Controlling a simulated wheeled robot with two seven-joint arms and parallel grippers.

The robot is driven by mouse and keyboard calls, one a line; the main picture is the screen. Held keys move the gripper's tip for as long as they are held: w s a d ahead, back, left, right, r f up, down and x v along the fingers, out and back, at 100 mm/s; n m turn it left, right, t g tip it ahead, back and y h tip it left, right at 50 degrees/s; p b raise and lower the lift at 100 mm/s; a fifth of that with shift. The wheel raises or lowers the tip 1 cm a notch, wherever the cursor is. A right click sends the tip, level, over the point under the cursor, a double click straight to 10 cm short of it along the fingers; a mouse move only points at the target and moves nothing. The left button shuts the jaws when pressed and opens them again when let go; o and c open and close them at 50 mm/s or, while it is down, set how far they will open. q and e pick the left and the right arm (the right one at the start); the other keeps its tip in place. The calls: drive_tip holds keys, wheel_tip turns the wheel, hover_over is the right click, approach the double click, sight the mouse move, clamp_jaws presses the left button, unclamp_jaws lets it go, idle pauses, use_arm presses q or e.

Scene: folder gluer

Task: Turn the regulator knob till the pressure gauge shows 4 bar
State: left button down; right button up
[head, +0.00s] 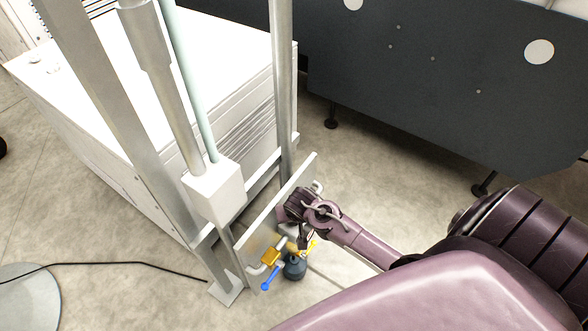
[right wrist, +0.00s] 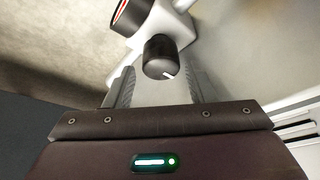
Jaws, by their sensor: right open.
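The regulator knob (right wrist: 160,57) is black with a white pointer line and shows in the right wrist view, attached to a pale regulator body (right wrist: 178,25). The pressure gauge (right wrist: 130,14) beside it is cut by the top edge; part of a red mark shows, but its reading cannot be made out. My right gripper (right wrist: 162,82) is open, one finger to each side below the knob; contact cannot be told. In the head view my right gripper (head: 303,238) points down at the air line and hides the knob and gauge. My left gripper is out of view.
A yellow valve (head: 270,257) with a blue lever (head: 269,281) and a dark bowl (head: 294,268) sit close by the gripper. A metal frame post (head: 284,90) and a white box (head: 213,190) stand left of it. A black cable (head: 120,264) crosses the floor.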

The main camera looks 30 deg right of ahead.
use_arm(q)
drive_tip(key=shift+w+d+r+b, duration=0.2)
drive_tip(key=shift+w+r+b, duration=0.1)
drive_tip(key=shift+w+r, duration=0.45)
use_arm(e)
drive_tip(key=shift+x, duration=1.75)
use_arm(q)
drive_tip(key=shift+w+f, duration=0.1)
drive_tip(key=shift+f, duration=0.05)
use_arm(e)
drive_tip(key=shift+c, duration=0.2)
drive_tip(key=c, duration=0.7)
drive_tip(key=shift+o, duration=0.2)
